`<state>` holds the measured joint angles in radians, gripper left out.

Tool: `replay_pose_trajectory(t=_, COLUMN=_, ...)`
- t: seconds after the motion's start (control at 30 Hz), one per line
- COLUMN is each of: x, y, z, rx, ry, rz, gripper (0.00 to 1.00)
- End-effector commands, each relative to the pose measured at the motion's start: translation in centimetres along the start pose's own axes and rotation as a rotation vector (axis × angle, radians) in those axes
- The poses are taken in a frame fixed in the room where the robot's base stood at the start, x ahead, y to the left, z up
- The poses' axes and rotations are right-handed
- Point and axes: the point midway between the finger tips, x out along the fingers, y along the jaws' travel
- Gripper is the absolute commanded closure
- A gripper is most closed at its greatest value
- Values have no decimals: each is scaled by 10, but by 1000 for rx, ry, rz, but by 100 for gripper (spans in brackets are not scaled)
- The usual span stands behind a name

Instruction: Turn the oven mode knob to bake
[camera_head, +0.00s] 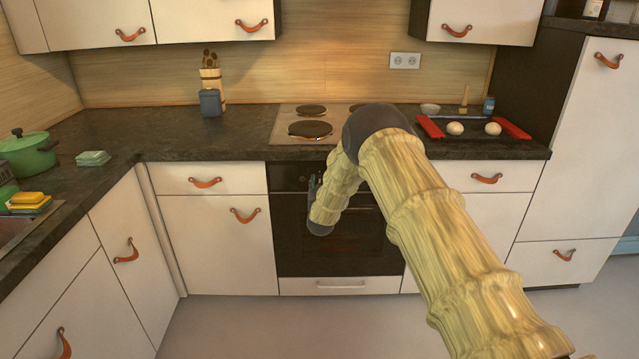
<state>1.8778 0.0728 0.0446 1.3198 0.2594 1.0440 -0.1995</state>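The oven (310,240) is the black front under the cooktop, with a handle-like bar along a white drawer below it. Its control strip (288,176) shows at the upper left of the oven. My arm crosses in front of the oven and hides most of the strip, so I cannot make out the mode knob or its setting. My gripper (313,186) shows only as a small dark part at the left of the wrist, close to the oven front in the picture. I cannot tell whether its fingers are open or touching anything.
The cooktop (283,130) with dark burners sits above the oven. White drawers (205,178) with leather pulls flank it. A black tray with red handles (470,129) holds white round items at the right. A green pot (28,155) stands at the left. The floor (250,325) in front is clear.

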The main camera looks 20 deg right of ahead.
Motion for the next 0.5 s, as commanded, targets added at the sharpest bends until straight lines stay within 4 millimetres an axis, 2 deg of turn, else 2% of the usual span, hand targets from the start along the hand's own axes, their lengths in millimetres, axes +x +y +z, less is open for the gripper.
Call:
replay_pose_trajectory(t=0.2, x=12, y=0, z=0, rx=0, ry=0, rz=0, gripper=67)
replay_pose_trajectory(t=0.5, x=14, y=0, z=0, rx=0, ry=-1, rz=0, gripper=67)
